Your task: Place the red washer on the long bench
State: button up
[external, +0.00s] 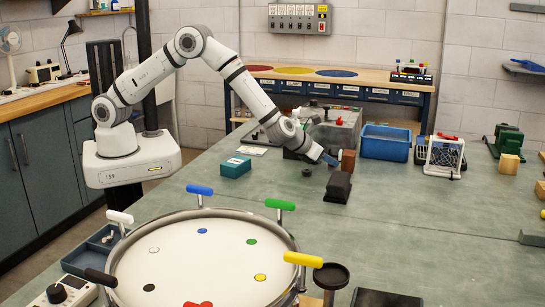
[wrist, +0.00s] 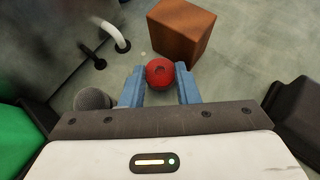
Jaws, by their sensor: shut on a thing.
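My gripper (external: 330,160) is low over the green-grey table, pointing down and to the right. In the wrist view its two blue fingers (wrist: 160,88) are shut on a small round red piece with a dark centre, which looks like the red washer (wrist: 160,72). The washer cannot be made out in the external view. A wooden-topped bench (external: 345,76) with blue labelled drawers stands at the back wall, with red, yellow and blue discs on top. The frames do not tell whether this is the long bench.
A brown block (external: 348,161) stands just beyond my fingers. A black block (external: 338,188), a teal box (external: 236,167) and a blue bin (external: 385,143) are nearby. A round drum (external: 200,255) with coloured handles fills the front.

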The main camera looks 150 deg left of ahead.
jog(key=shift+f, duration=0.5)
jog(key=shift+f+b, duration=0.25)
jog(key=shift+b, duration=0.05)
jog(key=o, duration=0.7)
jog(key=shift+r, duration=0.1)
jog(key=shift+c, duration=0.2)
